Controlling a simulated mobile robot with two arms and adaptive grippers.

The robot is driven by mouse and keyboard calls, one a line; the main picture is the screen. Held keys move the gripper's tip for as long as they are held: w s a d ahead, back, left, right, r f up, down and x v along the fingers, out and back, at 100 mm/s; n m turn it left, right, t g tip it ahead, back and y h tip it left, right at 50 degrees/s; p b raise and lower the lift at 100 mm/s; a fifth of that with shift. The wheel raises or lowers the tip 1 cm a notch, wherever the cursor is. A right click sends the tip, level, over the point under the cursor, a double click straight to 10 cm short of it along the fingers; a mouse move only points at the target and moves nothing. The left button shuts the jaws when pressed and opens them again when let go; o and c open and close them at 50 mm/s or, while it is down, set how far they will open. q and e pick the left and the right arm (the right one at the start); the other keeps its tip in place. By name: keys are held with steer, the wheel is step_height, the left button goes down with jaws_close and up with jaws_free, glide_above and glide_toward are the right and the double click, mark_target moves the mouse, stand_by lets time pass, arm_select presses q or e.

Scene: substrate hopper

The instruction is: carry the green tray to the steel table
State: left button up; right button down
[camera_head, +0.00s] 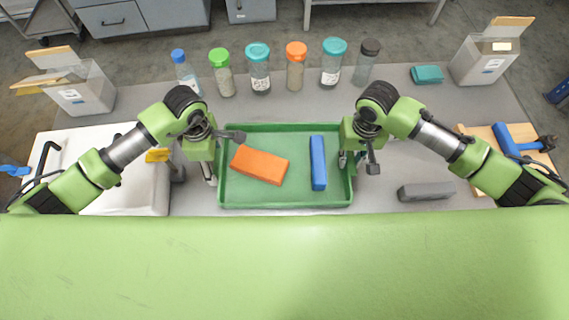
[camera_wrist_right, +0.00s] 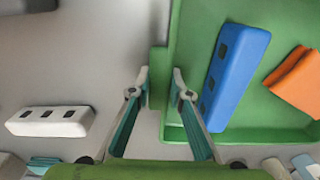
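The green tray (camera_head: 285,203) lies on the grey table in front of me, holding an orange block (camera_head: 259,165) and a blue block (camera_head: 318,163). My left gripper (camera_head: 211,173) points down at the tray's left wall; its grip there is too small to make out. My right gripper (camera_head: 350,162) is at the tray's right wall. In the right wrist view, its fingers (camera_wrist_right: 160,78) stand apart on either side of the tray's edge (camera_wrist_right: 158,60), with a gap between them. The blue block (camera_wrist_right: 235,75) and orange block (camera_wrist_right: 297,82) also show there. I cannot tell which table is the steel table.
Several capped bottles, one with an orange lid (camera_head: 296,66), stand behind the tray. A grey block (camera_head: 426,191) lies to its right, near a wooden board with a blue-handled hammer (camera_head: 515,140). A white case (camera_head: 125,185) is at left. Open-topped boxes stand at both back corners.

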arm_select(q)
steer(key=shift+w+r, duration=0.1)
steer(key=shift+r, duration=0.1)
arm_select(e)
steer(key=shift+r, duration=0.25)
